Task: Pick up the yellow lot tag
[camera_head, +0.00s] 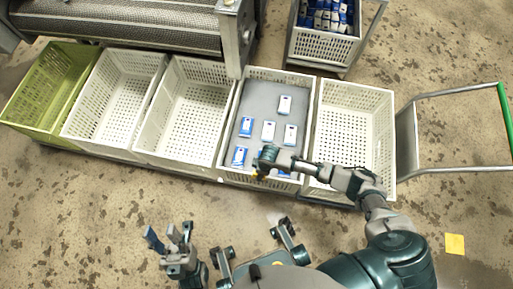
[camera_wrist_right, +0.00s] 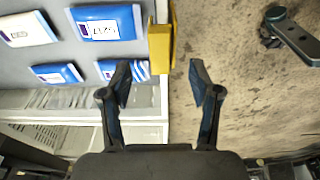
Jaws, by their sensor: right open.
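A yellow tag (camera_wrist_right: 160,50) sits on the rim of a white crate in the right wrist view, upright along the wall. In the head view a small yellow bit of it (camera_head: 258,176) shows beside my right gripper (camera_head: 264,162), which is over the crate's front edge. In the wrist view my right gripper (camera_wrist_right: 160,75) is open, its two fingers apart on either side of the tag's line. The tag appears just beyond the fingertips; contact cannot be told. My left gripper (camera_head: 169,236) is open and empty at the bottom left, above the floor.
The white crate (camera_head: 232,125) holds several blue-and-white packs on a grey sheet. Empty white crates (camera_head: 357,90) and a green crate (camera_head: 85,62) stand in the row. A yellow square (camera_head: 455,244) lies on the floor. A trolley handle (camera_head: 505,115) is at right.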

